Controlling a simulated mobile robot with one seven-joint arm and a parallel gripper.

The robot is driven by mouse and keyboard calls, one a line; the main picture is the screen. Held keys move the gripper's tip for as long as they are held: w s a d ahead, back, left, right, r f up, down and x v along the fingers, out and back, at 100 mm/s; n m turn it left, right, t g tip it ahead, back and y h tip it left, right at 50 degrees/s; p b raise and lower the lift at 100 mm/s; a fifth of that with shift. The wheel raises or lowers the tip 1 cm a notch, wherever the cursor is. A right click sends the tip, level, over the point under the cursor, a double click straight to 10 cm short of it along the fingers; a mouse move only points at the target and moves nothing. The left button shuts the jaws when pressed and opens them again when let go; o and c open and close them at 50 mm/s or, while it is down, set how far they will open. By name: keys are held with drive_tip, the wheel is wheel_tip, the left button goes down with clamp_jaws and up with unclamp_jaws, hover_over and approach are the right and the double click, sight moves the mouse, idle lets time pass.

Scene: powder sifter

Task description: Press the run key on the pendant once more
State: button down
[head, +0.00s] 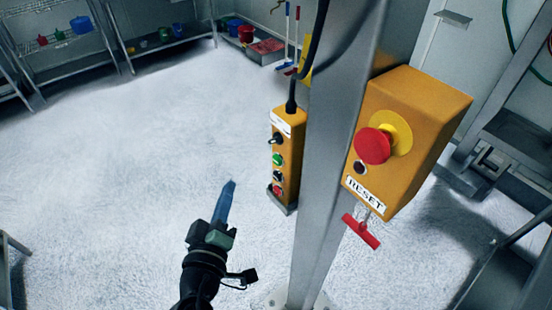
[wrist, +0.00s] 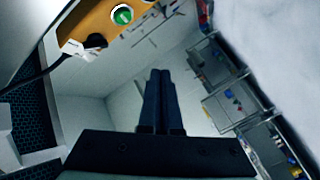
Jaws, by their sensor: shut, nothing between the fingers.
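The yellow pendant (head: 289,138) hangs upright on the left side of a steel post. Its face carries a black switch near the top, a green key (head: 278,160), a black key (head: 277,176) and a red key (head: 276,190). I cannot read which is the run key. My gripper (head: 231,184) is shut and empty, left of the pendant and apart from it in the picture. In the wrist view, the shut fingers (wrist: 161,74) point up the picture. The pendant (wrist: 88,20) with its green key (wrist: 122,14) shows at the upper left, clear of the fingers.
The steel post (head: 335,150) stands right beside the pendant. An orange box (head: 420,110) with a red mushroom button (head: 372,147) and RESET label is on its right side. A red T-handle (head: 361,232) hangs below. Floor at left is open; shelves (head: 170,45) stand behind.

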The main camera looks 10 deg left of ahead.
sight(277, 160)
drive_tip(key=w+d+p, duration=0.3)
drive_tip(key=w+d, duration=0.2)
drive_tip(key=w, duration=0.1)
drive_tip(key=shift+w+d+p, duration=0.15)
drive_tip(key=shift+w+p, duration=0.15)
drive_tip(key=shift+p, duration=0.05)
idle(1.9)
drive_tip(key=shift+w+d, duration=0.25)
drive_tip(key=shift+w, duration=0.1)
